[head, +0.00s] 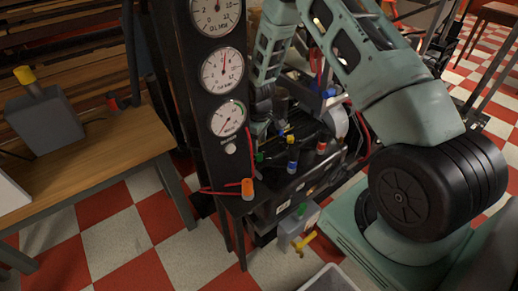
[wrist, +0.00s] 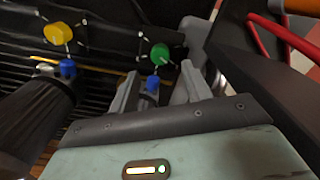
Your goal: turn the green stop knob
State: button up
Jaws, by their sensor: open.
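The green stop knob (wrist: 160,53) shows in the wrist view, on a dark panel. It lies just beyond my gripper (wrist: 160,76), roughly in line with the gap between the two grey fingers. The fingers are apart, with nothing held between them. A blue knob (wrist: 152,84) shows low between the fingers, in front of the panel. Whether either finger touches the green knob cannot be told. In the head view a small green knob (head: 259,157) shows below my arm's end, on the dark machine beside the gauge column; the fingers are hard to make out there.
A yellow knob (wrist: 57,33) and another blue knob (wrist: 68,68) sit left in the wrist view. A red cable (wrist: 284,32) runs at the upper right. In the head view, the gauge column (head: 205,95) stands left of my arm, and an orange-capped part (head: 247,188) stands near its foot.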

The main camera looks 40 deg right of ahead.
aim_at(259, 155)
notch_tip(259, 155, up, 12)
jog(key=p, duration=0.1)
jog(key=shift+f, duration=0.15)
dwell(0.6)
